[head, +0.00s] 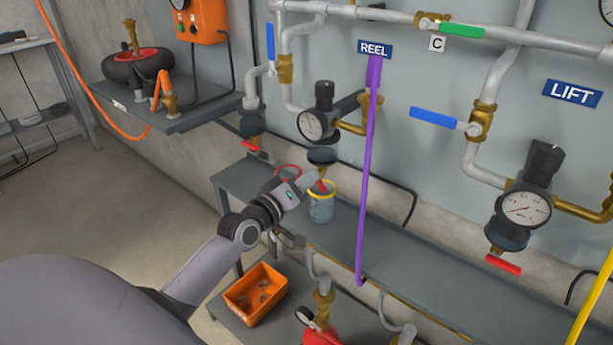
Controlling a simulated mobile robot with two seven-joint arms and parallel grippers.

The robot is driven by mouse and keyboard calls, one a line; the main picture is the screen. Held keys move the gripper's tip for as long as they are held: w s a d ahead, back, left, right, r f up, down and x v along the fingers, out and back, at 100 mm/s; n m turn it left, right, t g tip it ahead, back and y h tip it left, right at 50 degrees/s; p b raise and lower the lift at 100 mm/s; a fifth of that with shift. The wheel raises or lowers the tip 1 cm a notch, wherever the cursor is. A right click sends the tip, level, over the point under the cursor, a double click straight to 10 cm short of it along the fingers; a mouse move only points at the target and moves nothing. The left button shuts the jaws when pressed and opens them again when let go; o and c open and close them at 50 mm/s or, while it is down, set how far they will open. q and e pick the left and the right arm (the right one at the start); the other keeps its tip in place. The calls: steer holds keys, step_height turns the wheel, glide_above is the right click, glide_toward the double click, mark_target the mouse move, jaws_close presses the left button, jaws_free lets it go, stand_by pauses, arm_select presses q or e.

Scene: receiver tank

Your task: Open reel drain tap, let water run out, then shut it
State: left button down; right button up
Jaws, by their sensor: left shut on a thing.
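The REEL sign (374,49) is on the wall panel. Below it are a pressure gauge (311,126) and a dark filter bowl (321,155). The red handle of the reel drain tap (321,186) shows just under this bowl. My left gripper (314,178) reaches in from the lower left and is shut on the tap handle; its fingers partly hide the tap. A clear jar with a yellow rim (321,210) stands on the grey shelf right under the tap. I cannot tell whether water is running. My right gripper is not in view.
A second jar with a red rim (288,171) is partly behind my gripper. A purple hose (369,160) hangs to the right. The LIFT unit's red tap (503,264) is farther right. An orange bin (256,293) sits below the grey shelf (420,258).

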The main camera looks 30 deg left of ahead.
arm_select(q)
steer(key=shift+m+p, duration=0.8)
steer(key=shift+m, duration=0.9)
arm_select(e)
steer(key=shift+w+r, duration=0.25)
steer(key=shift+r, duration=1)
arm_select(q)
steer(key=c, duration=1.5)
jaws_free()
steer(key=shift+s, duration=0.15)
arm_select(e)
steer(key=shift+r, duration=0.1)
arm_select(q)
steer(key=shift+s+a+p, duration=0.15)
steer(key=shift+s+p, duration=0.15)
steer(key=shift+s, duration=1.45)
steer(key=shift+s+a+p, duration=0.15)
steer(key=shift+s+p, duration=0.1)
steer(key=shift+s, duration=1.45)
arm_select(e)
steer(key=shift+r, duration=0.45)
